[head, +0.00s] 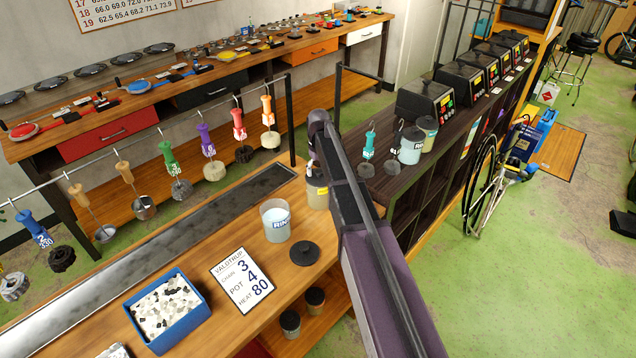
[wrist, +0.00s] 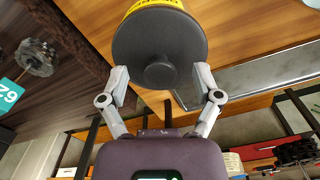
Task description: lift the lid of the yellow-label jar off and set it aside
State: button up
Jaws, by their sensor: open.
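The yellow-label jar (head: 317,194) stands upright on the wooden bench, its upper part partly hidden behind my arm in the head view. In the wrist view its round dark lid (wrist: 160,40) with a central knob is on it, and the yellow label (wrist: 150,4) shows at the top edge. My gripper (wrist: 160,73) is open, one finger on each side of the knob, the tips near the lid's lower rim in the picture. Nothing is between the fingers firmly; whether they touch the lid I cannot tell. In the head view my gripper (head: 316,160) is above the jar, mostly hidden.
An open white RINSE jar (head: 276,222) stands left of the yellow-label jar. A loose black lid (head: 305,253) lies in front of it. A card (head: 241,280) and a blue box (head: 168,312) are further left. Bare wood remains between the loose lid and the card.

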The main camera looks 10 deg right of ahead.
jog(key=shift+f, duration=0.4)
dwell(0.3)
grip_shut()
